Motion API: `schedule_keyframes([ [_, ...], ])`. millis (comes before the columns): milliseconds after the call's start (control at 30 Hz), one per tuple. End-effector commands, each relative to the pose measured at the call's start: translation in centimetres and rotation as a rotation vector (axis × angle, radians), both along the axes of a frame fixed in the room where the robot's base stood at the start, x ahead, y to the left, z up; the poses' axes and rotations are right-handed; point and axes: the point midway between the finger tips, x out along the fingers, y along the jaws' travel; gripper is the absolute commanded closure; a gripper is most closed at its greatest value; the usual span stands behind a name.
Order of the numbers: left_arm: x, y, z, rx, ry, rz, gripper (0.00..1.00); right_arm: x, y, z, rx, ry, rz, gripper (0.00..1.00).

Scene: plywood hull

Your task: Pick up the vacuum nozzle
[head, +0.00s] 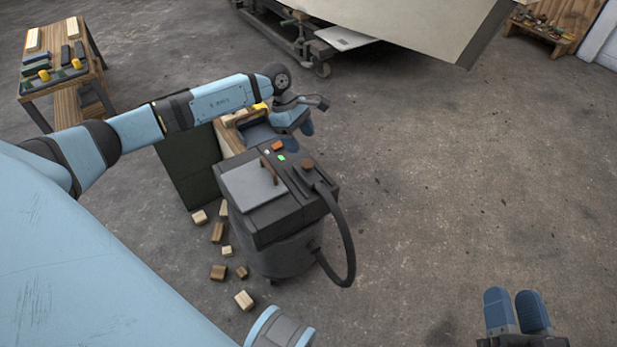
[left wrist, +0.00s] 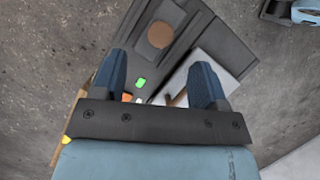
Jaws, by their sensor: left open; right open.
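A dark grey shop vacuum (head: 285,245) stands on the floor, with a black hose (head: 347,245) looping down its right side. The hose's upper end meets a dark slim piece (head: 298,182) on the vacuum's top, beside a brown round knob (head: 306,164); I cannot tell surely which part is the nozzle. My left gripper (head: 298,137) is open and empty near the far edge of the vacuum's top. In the left wrist view, the gripper (left wrist: 156,68) has the top's green light and brown disc (left wrist: 160,34) showing between and beyond its fingers. My right gripper (head: 514,293) is open and empty, low at the right.
Several wood blocks (head: 218,232) lie on the floor left of the vacuum. A dark green panel (head: 187,165) and a wooden box stand behind it. A workbench (head: 62,85) is at the upper left, a wheeled frame (head: 300,45) at the back. The floor at the right is clear.

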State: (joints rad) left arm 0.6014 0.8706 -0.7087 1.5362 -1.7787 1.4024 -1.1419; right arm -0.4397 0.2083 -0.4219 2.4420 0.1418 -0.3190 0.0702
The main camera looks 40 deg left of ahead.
Motion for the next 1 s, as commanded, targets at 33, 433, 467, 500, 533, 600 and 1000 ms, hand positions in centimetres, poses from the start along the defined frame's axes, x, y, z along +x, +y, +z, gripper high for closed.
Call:
schedule_keyframes([
  [33, 0.0, -0.5, -1.3, -0.002, 0.002, -0.001, 0.33, 0.0, 0.0, -0.7, -0.005, 0.009, 0.003, 0.57],
  [433, -0.1, -1.7, -5.2, -0.003, 0.002, 0.001, 0.33, 0.1, 0.2, -2.9, -0.039, 0.071, 0.024, 0.57],
  [467, -0.1, -1.8, -5.8, -0.004, 0.002, 0.002, 0.33, 0.1, 0.2, -3.3, -0.045, 0.079, 0.028, 0.57],
  [500, -0.2, -1.9, -6.5, -0.005, 0.002, 0.002, 0.33, 0.1, 0.3, -3.9, -0.053, 0.095, 0.034, 0.57],
  [533, -0.2, -2.0, -7.0, -0.004, 0.002, 0.002, 0.33, 0.0, 0.3, -4.3, -0.058, 0.104, 0.037, 0.57],
  [600, -0.2, -2.3, -7.7, -0.004, 0.001, 0.002, 0.33, 0.0, 0.3, -4.8, -0.069, 0.122, 0.044, 0.57],
  [1000, -0.1, -2.8, -8.6, -0.003, 0.0, 0.002, 0.38, 0.0, 0.4, -5.2, -0.081, 0.145, 0.053, 0.57],
])
